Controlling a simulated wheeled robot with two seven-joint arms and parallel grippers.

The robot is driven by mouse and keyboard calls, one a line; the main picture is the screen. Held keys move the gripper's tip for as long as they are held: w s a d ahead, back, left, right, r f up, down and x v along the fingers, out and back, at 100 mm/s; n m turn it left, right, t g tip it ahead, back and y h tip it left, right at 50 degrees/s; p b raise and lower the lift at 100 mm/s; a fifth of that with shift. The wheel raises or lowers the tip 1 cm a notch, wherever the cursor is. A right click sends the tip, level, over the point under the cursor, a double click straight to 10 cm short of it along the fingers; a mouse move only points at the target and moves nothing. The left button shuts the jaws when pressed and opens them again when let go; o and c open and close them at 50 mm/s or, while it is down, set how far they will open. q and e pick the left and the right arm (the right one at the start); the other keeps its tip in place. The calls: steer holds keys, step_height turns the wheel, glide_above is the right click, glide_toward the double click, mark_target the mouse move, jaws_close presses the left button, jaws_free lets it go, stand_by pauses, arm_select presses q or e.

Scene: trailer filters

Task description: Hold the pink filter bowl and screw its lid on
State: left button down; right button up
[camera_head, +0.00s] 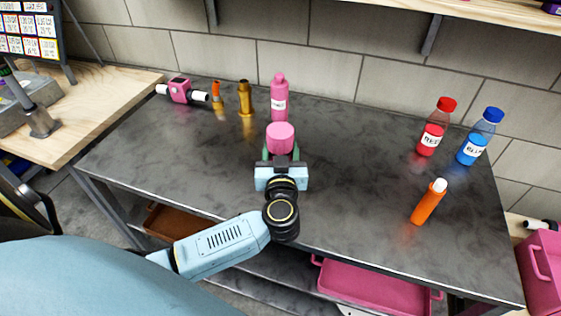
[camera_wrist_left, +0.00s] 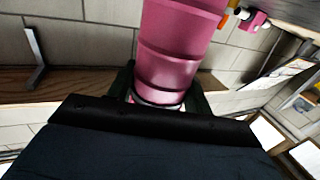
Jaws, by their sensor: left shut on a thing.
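My left gripper (camera_head: 281,153) is shut on the pink filter bowl (camera_head: 281,136), near the middle of the bench. In the left wrist view the bowl (camera_wrist_left: 176,50) is a ribbed pink cylinder between the two dark fingers; its far end is cut off by the picture edge. My right gripper is not in view.
On the grey bench (camera_head: 355,185), a pink bottle (camera_head: 280,100) stands behind the bowl. A brass cylinder (camera_head: 245,98) and an orange-tipped one (camera_head: 217,95) stand left of it. Red (camera_head: 436,127) and blue (camera_head: 479,137) bottles and an orange tube (camera_head: 428,202) stand right. The centre right is clear.

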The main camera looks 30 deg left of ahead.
arm_select(q)
step_height(320, 180, down, 4)
steer(key=shift+r+b, duration=0.25)
steer(key=shift+b, duration=0.5)
steer(key=shift+f, duration=0.2)
steer(key=c, duration=0.6)
jaws_free()
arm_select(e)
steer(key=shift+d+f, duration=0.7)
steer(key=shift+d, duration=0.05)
arm_select(q)
steer(key=shift+r, duration=0.1)
steer(key=p+v, duration=0.2)
steer(key=v, duration=1)
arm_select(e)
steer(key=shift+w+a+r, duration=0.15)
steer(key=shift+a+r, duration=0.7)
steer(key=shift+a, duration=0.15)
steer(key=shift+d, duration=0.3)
